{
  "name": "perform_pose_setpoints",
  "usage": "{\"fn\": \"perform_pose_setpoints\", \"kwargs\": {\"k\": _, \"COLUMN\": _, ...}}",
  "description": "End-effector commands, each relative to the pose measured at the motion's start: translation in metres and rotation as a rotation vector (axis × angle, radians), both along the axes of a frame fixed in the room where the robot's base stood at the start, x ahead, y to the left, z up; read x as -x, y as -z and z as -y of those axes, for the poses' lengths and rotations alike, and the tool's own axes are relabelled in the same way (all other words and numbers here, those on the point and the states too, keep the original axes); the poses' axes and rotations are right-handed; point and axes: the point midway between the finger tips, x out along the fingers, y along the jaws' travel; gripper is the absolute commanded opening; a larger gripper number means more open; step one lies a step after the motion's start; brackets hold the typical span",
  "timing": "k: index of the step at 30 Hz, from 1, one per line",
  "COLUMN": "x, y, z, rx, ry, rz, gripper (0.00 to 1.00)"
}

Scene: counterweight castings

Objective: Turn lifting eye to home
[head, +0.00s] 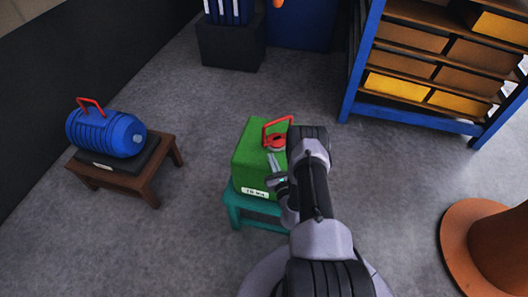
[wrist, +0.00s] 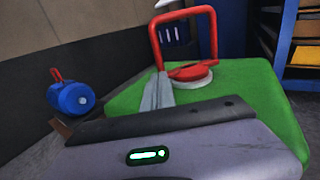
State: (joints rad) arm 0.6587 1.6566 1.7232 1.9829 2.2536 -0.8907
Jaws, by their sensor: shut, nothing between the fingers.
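The lifting eye is a red upright loop on a round red collar (head: 277,142), set on top of a green casting (head: 250,158). In the wrist view the loop (wrist: 184,13) stands above its collar (wrist: 190,71), which has a pale ring under it, on the green top (wrist: 240,88). My gripper (head: 272,158) is shut and empty, with its grey fingers pointing toward the eye. In the wrist view the fingertips (wrist: 158,78) overlap the loop's left leg near its foot; I cannot tell whether they touch. My arm hides part of the casting's right side in the head view.
The casting stands on a teal stand (head: 233,207). A blue cylinder (head: 100,133) with a red handle sits on a brown table (head: 146,178) at left. A blue shelf rack (head: 415,118) stands at upper right, an orange-brown round object (head: 462,232) at lower right. Grey floor between is clear.

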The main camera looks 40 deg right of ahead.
Motion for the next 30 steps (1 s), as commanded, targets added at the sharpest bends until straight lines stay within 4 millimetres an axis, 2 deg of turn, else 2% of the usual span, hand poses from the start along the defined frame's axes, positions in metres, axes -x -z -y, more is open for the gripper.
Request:
{"fn": "perform_pose_setpoints", "kwargs": {"k": 6, "x": -0.041, "y": 0.003, "z": 0.012, "rx": 0.002, "ry": -0.003, "rz": 0.003, "gripper": 0.0}}
{"fn": "perform_pose_setpoints", "kwargs": {"k": 12, "x": -0.06, "y": 0.001, "z": 0.019, "rx": 0.0, "ry": -0.003, "rz": 0.0, "gripper": 0.0}}
{"fn": "perform_pose_setpoints", "kwargs": {"k": 30, "x": -0.061, "y": 0.0, "z": 0.016, "rx": 0.0, "ry": -0.008, "rz": -0.001, "gripper": 0.0}}
